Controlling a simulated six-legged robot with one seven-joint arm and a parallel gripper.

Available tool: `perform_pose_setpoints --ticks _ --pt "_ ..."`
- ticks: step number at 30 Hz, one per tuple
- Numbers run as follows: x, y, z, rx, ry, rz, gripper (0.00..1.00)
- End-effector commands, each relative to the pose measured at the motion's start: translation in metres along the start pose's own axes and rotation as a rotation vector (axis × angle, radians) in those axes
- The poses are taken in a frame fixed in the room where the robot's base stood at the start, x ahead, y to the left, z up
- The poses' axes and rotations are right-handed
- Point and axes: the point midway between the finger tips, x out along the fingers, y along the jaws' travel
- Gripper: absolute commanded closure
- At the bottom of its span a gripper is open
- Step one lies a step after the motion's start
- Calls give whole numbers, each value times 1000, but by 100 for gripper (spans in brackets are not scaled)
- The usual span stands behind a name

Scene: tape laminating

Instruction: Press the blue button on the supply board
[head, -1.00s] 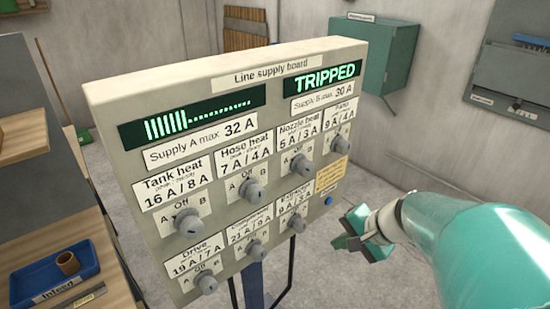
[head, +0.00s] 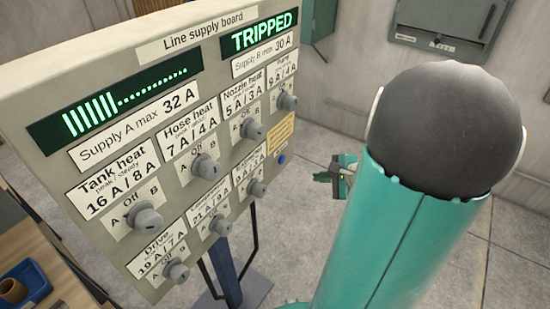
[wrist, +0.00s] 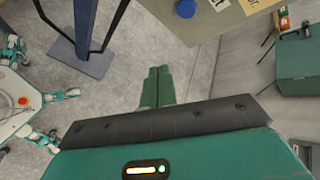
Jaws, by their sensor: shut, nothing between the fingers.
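The line supply board (head: 135,52) stands upright on the left in the head view. Its right display reads TRIPPED; the left one shows a green bar. The small blue button (head: 281,160) is at the board's right edge, below a yellow label. In the wrist view the blue button (wrist: 186,8) is at the top, above and right of the fingers. My gripper (head: 331,177) is to the right of the button in the head view, apart from it. In the wrist view my gripper (wrist: 157,72) has its fingers together, with nothing between them.
Several knobs stick out of the board, such as the Pump knob (head: 287,101). The board's stand (head: 227,272) rises from the floor. A blue tray (head: 25,285) is at lower left. In the wrist view a green cabinet (wrist: 303,65) hangs at right. Floor beside the board is clear.

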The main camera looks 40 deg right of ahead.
Motion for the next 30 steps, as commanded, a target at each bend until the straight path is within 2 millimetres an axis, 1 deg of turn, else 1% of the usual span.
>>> perform_pose_setpoints --ticks 7,11,17,27,30 --pt "-2 1 -1 0 1 0 100" --pt "1 0 1 -2 0 1 100" --pt "17 -9 10 -5 -3 3 100" --pt "56 -29 31 -5 -4 3 100" --pt "64 -34 36 -6 -4 3 100"
